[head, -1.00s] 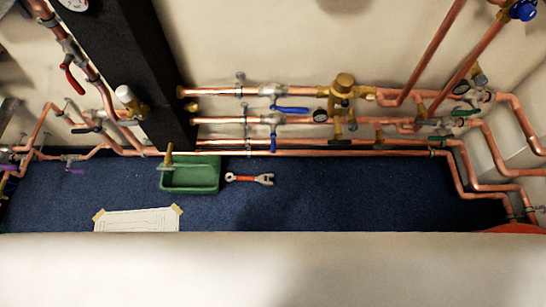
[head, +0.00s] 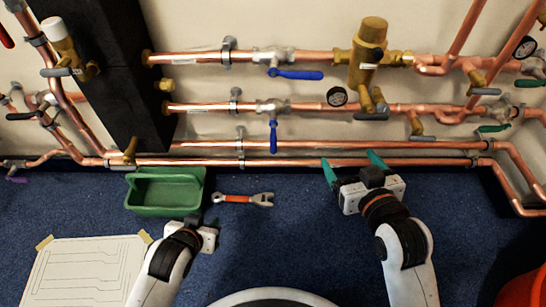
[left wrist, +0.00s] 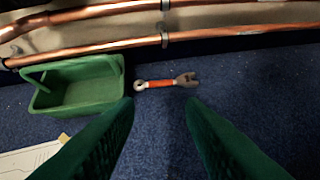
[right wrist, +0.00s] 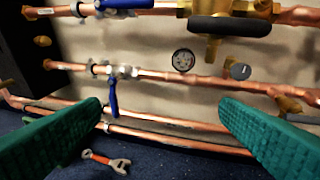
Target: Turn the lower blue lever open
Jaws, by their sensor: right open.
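The lower blue lever (head: 273,136) hangs straight down from its valve (head: 271,106) on the lower of the two valved copper pipes, across the pipe's line. It also shows in the right wrist view (right wrist: 113,98), left of centre between the green fingers. The upper blue lever (head: 300,74) lies along the upper pipe. My right gripper (head: 350,165) is open and empty, below and right of the lower lever, apart from it. My left gripper (left wrist: 160,112) is open and empty, low over the floor near the wrench; its fingertips are hidden in the head view.
A green tray (head: 131,197) and an orange-handled wrench (head: 243,199) lie on the blue floor. A paper drawing (head: 85,270) lies at lower left. A black column (head: 105,75) stands left of the valves. A gauge (head: 337,97) and brass valve (head: 368,50) sit to the right.

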